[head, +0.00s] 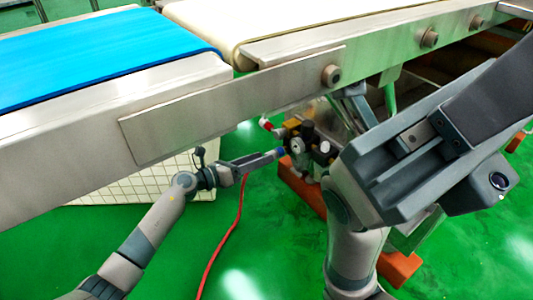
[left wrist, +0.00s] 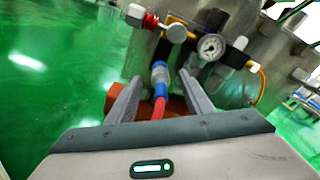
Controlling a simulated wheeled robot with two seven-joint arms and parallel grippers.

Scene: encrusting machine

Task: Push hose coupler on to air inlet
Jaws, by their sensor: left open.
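My left gripper (head: 268,159) is open in the head view, low beside the machine. In the left wrist view its two fingers (left wrist: 160,95) stand apart on either side of the hose coupler (left wrist: 160,74), a blue and silver piece on the end of a red hose (left wrist: 158,108). The coupler's blue tip (head: 280,151) also shows in the head view, close to the air unit with its round gauge (head: 297,145). The coupler's far end meets or nearly meets the unit; I cannot tell if it is seated. The air inlet is hidden behind the coupler. My right gripper (head: 430,140) looms large at right, its fingers unclear.
The gauge (left wrist: 210,46) and a red-collared fitting (left wrist: 150,21) sit just beyond the left fingers. The steel conveyor frame (head: 230,105) overhangs my left gripper. A white grid crate (head: 150,180) stands behind my left arm.

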